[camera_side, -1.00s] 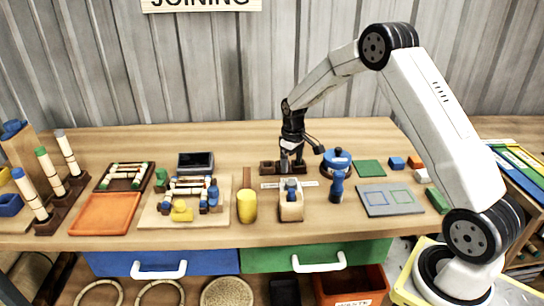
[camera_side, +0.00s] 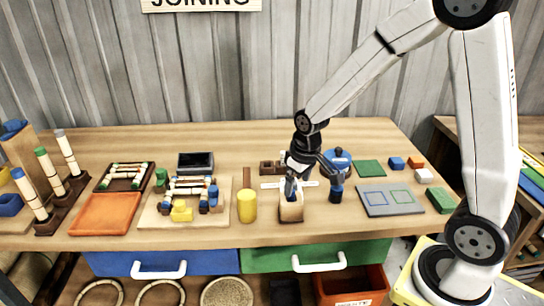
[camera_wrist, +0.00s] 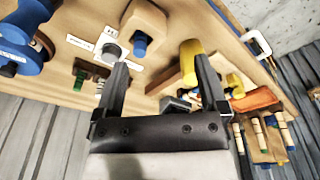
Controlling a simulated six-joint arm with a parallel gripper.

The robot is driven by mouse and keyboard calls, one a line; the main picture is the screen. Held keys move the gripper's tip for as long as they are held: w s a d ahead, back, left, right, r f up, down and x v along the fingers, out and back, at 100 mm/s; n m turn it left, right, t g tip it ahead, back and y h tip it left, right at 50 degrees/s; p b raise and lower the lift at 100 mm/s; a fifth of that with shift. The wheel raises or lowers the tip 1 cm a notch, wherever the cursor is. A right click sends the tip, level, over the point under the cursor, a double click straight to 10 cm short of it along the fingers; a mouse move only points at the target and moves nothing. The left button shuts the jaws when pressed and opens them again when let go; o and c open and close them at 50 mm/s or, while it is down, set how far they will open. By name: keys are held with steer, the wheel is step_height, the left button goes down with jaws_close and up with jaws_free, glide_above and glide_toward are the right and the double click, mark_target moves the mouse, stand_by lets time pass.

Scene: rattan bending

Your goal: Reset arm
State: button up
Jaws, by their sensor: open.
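My gripper (camera_side: 293,183) hangs over the middle of the bench, by the wooden block with a blue part (camera_side: 291,209) in the side view. In the wrist view my gripper (camera_wrist: 162,72) shows two dark fingers spread wide with nothing between them. The same wooden block (camera_wrist: 142,22) lies beyond the fingers, apart from them. The dark wooden rack (camera_side: 268,168) is behind my gripper in the side view, partly hidden by it. A round grey knob (camera_wrist: 112,52) shows near the left finger in the wrist view.
A yellow cylinder (camera_side: 247,206) stands left of the block. A blue tool (camera_side: 336,188) stands close on the right, before a blue round piece (camera_side: 343,158). A board with joined rods (camera_side: 158,212) and an orange tray (camera_side: 105,214) lie left. A grey mat (camera_side: 389,200) lies right.

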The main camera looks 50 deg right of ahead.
steer(key=s+a, duration=0.4)
steer(key=s, duration=0.5)
steer(key=shift+a+r+t, duration=0.15)
steer(key=shift+a+t, duration=0.05)
steer(key=shift+t, duration=0.2)
stand_by(0.4)
